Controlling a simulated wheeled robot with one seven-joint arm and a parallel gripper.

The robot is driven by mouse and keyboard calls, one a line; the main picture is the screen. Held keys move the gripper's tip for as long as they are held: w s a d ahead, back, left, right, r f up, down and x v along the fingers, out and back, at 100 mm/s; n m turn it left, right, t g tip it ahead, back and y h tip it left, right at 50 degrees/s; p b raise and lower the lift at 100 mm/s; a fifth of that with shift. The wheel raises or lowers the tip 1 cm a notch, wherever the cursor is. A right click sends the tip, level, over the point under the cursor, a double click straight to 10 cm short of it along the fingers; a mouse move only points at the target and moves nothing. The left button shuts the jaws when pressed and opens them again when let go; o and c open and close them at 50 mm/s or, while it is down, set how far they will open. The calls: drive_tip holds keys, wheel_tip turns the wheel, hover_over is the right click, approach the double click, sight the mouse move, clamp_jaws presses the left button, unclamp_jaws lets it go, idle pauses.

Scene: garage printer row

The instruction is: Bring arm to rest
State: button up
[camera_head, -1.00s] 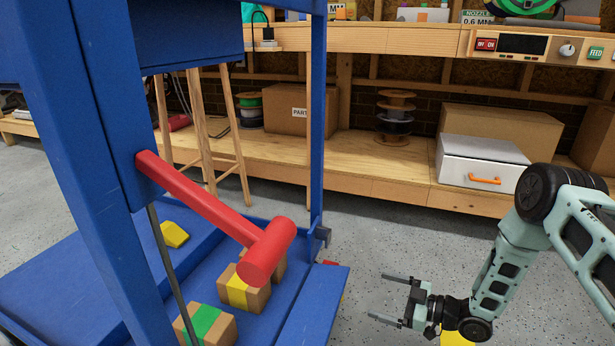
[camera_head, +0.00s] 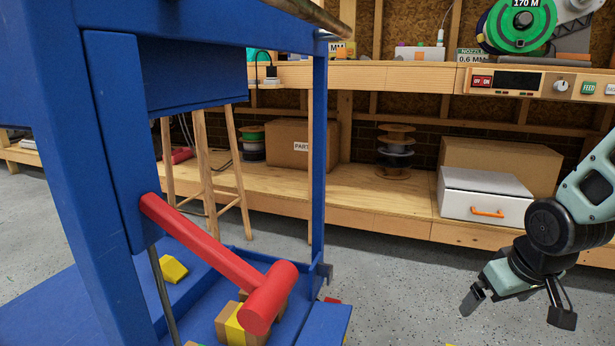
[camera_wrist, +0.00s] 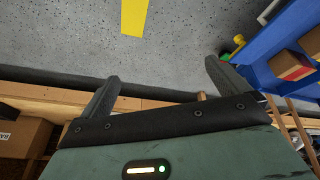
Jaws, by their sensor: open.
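My gripper (camera_head: 517,306) hangs at the lower right of the head view, over the grey floor, with its two fingers spread wide apart. It is open and empty. In the wrist view the two fingers of my gripper (camera_wrist: 160,83) also stand apart, with only floor and the bench edge behind them. My arm (camera_head: 575,210) comes in from the right edge, bent at a dark joint in front of the wooden bench.
A blue frame (camera_head: 115,130) with a red mallet-shaped lever (camera_head: 205,240) stands at left. Its tray holds a yellow-banded box (camera_head: 236,325) and a yellow piece (camera_head: 172,269). A wooden bench (camera_head: 400,218) bears a white drawer box (camera_head: 480,195). Floor between is clear.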

drive_tip(key=s+a+r+n+g+p, duration=0.4)
drive_tip(key=s+a+r+n+p, duration=0.2)
drive_tip(key=s+a+r+p, duration=1.55)
wheel_tip(320, 180, up, 37)
drive_tip(key=w+d+p, duration=0.1)
drive_tip(key=d+p, duration=0.1)
drive_tip(key=p, duration=3.1)
drive_tip(key=shift+w+y, duration=0.15)
drive_tip(key=shift+y, duration=0.25)
